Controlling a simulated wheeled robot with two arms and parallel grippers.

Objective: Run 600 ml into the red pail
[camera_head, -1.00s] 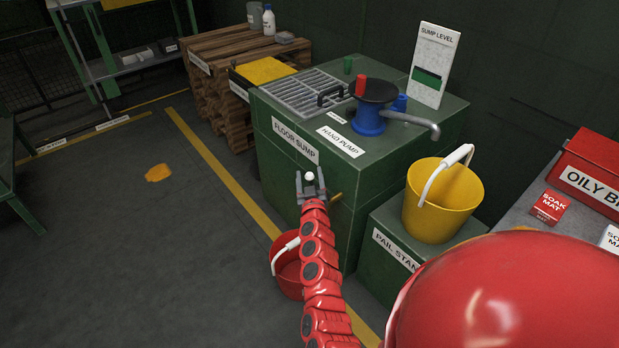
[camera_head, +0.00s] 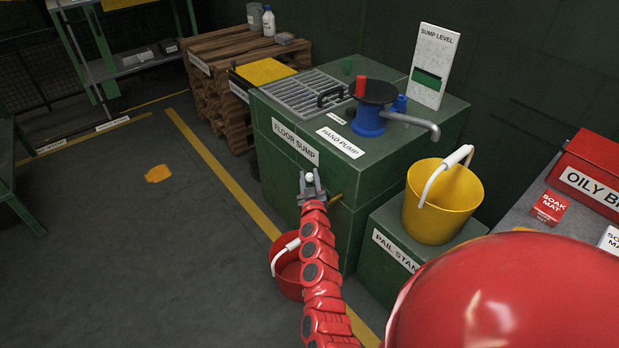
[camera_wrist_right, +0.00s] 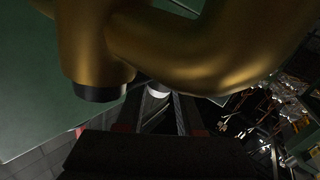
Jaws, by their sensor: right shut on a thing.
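The red pail (camera_head: 288,283) stands on the floor below the front of the green floor sump cabinet (camera_head: 285,165), with its white-gripped handle leaning over it. My arm hides part of the pail. A brass tap (camera_head: 336,197) sticks out of the cabinet front; in the right wrist view its curved body (camera_wrist_right: 215,55) fills the top. My right gripper (camera_head: 311,179) is shut on a small white knob (camera_head: 309,176) in front of the cabinet. The knob also shows between the fingers in the right wrist view (camera_wrist_right: 158,90). My left gripper is not in view.
A yellow pail (camera_head: 440,215) stands on the green pail stand (camera_head: 375,272) at right. A blue hand pump (camera_head: 369,120) and a sump level board (camera_head: 434,65) are on the cabinet. A yellow patch (camera_head: 158,173) lies on the otherwise open floor at left.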

